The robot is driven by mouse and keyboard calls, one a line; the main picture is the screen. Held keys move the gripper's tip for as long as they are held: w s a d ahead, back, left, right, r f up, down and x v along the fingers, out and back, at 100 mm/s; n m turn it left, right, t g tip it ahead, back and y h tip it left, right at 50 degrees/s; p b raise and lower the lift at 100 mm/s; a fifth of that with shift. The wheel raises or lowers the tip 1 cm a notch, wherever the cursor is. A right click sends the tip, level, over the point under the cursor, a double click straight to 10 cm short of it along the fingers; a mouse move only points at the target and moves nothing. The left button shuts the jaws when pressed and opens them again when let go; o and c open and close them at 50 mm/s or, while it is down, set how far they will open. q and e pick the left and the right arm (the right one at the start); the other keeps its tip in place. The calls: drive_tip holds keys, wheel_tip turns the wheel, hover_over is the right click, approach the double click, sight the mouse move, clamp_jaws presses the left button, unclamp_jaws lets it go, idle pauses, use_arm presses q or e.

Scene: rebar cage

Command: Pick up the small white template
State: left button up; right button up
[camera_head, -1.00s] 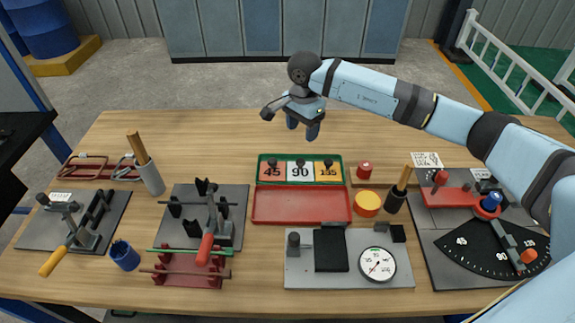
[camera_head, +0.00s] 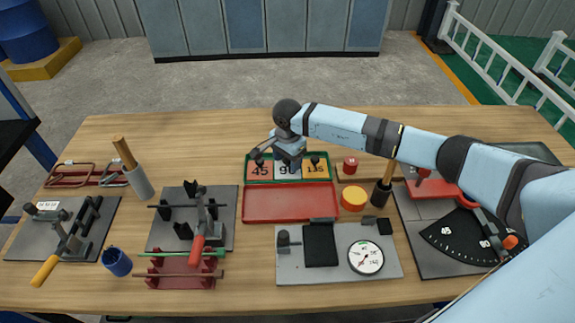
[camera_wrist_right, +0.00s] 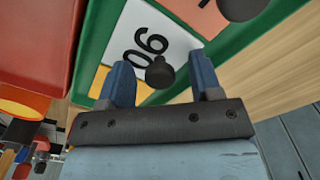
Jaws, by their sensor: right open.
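The small white template (camera_head: 282,174), marked 90, lies in the middle of the green tray (camera_head: 247,182), between the 45 and 135 templates. It has a black knob (camera_wrist_right: 160,72), clear in the right wrist view, where the white plate (camera_wrist_right: 140,28) also shows. My right gripper (camera_head: 290,164) is open above the template and partly hides it in the head view. In the wrist view its two blue fingers stand on either side of the knob, with gaps between. My left gripper is not in view.
An orange 45 template (camera_head: 260,171) and a yellow 135 template (camera_head: 318,171) flank the white one. An empty red tray (camera_head: 290,203) lies in front. A red knob piece (camera_head: 350,165) and a yellow-orange cylinder (camera_head: 353,198) stand to the right. The table behind the tray is clear.

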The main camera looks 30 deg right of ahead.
clamp_jaws()
drive_tip(key=shift+r, duration=0.1)
wheel_tip(320, 180, up, 20)
drive_tip(key=b, duration=0.1)
drive_tip(key=shift+b, duration=0.4)
